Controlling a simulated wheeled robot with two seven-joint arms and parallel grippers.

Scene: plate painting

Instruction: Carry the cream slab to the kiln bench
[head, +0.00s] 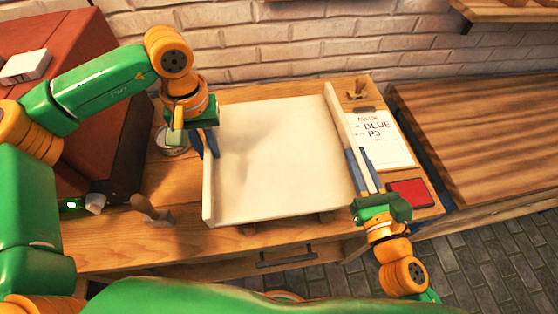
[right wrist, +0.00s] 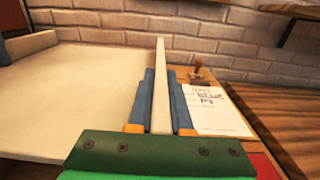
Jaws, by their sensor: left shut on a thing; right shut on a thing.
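The cream slab (head: 270,160) is a wide, flat tray-like piece with raised edges along its left and right sides. It is over the wooden work table (head: 110,240), with small blocks showing under its front edge; I cannot tell whether it rests on them. My left gripper (head: 206,142) is shut on the slab's left raised edge. My right gripper (head: 364,170) is shut on its right raised edge. In the right wrist view, the blue fingers (right wrist: 160,105) lie on both sides of the slab's upright edge (right wrist: 162,85).
A clipboard with a sheet reading "BLUE P3" (head: 382,140), a red pad (head: 411,193) and a stamp (head: 357,88) lie right of the slab. A tin (head: 172,142) and a wooden-handled tool (head: 150,210) are left. A second wooden bench (head: 480,140) stands right, its top clear.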

